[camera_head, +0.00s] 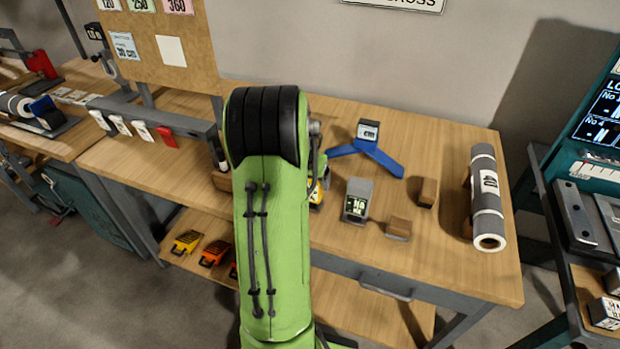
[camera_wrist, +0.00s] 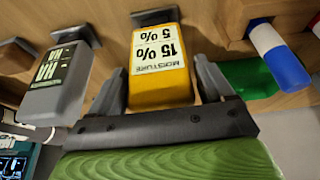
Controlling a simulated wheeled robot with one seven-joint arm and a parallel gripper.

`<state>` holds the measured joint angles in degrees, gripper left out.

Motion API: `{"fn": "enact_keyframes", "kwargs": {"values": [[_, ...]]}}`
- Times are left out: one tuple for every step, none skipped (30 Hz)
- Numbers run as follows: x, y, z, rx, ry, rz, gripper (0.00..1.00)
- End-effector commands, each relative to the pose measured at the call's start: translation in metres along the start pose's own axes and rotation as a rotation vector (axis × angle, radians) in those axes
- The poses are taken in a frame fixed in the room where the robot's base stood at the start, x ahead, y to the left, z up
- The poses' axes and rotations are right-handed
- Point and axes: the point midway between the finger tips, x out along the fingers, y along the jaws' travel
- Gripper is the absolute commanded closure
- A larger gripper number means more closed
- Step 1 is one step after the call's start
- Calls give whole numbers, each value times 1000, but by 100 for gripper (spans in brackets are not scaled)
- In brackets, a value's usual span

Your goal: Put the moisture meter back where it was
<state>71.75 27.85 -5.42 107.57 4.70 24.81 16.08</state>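The moisture meter (camera_wrist: 160,68) is a yellow block with a white label reading MOISTURE, 15% and 5%, upside down in the wrist view. Only a yellow bit (camera_head: 317,192) of it seems to show in the head view, beside my green arm. A dark grey piece (camera_wrist: 155,16) sits at its far end. My gripper (camera_wrist: 160,85) has one finger on each side of the meter, very close to it. Whether the fingers press on it cannot be told. In the head view my arm hides the gripper.
A grey meter (camera_head: 357,200) stands right of my arm, near it in the wrist view too (camera_wrist: 58,85). The bench front right is clear. Yellow and orange items (camera_head: 214,252) lie on the lower shelf.

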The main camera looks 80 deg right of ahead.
Motion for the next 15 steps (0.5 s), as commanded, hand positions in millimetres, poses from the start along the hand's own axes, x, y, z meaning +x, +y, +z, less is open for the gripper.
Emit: {"fn": "enact_keyframes", "kwargs": {"values": [[0, 0, 0, 0, 0, 0, 11], [0, 0, 0, 0, 0, 0, 6], [-1, 0, 0, 0, 0, 0, 4], [-1, 0, 0, 0, 0, 0, 4], [-1, 0, 0, 0, 0, 0, 4], [-1, 0, 0, 0, 0, 0, 4], [-1, 0, 0, 0, 0, 0, 4], [-1, 0, 0, 0, 0, 0, 4], [-1, 0, 0, 0, 0, 0, 4], [-1, 0, 0, 0, 0, 0, 4], [-2, 0, -1, 0, 0, 0, 4], [-5, 0, -2, 0, 0, 0, 4], [-8, 0, -2, 0, 1, -1, 4], [-13, 0, -3, -1, 2, -1, 4], [-22, -1, -3, -1, 3, -2, 4]]}}
